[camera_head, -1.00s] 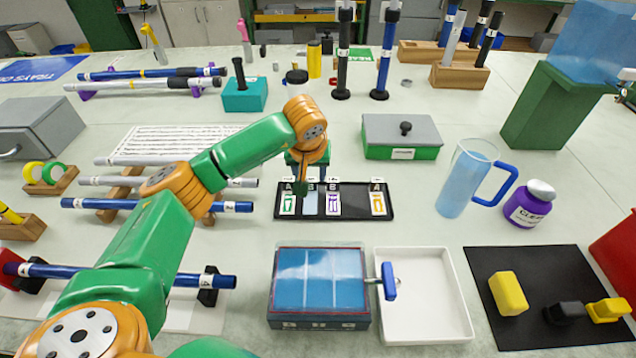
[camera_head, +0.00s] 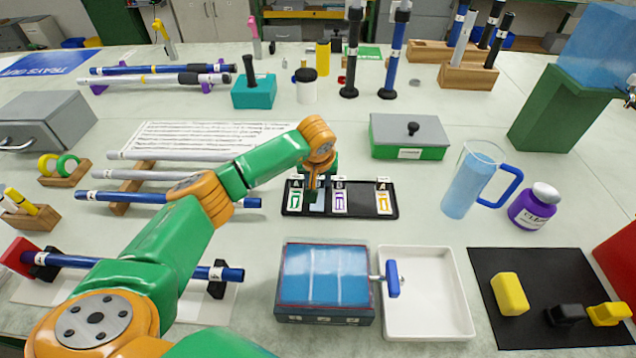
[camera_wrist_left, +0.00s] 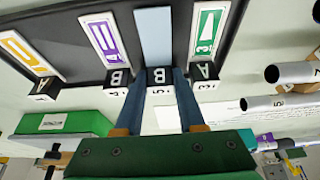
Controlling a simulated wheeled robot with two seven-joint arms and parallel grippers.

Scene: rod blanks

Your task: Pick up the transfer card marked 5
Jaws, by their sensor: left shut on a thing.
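In the left wrist view my left gripper (camera_wrist_left: 160,75) is shut on that block, one finger on each side. In the head view my left gripper (camera_head: 314,183) is over the black card tray (camera_head: 363,214), with the pale blue card (camera_head: 317,204) under it. The card appears still in its place in the tray; any lift cannot be told. My right gripper is not in view.
In the tray, a green card (camera_head: 296,201) is left of the blue one, and a purple card (camera_head: 340,202) and a yellow card (camera_head: 384,202) are right. A green box with a grey lid (camera_head: 408,137) stands behind. A blue-topped box (camera_head: 325,278) stands in front.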

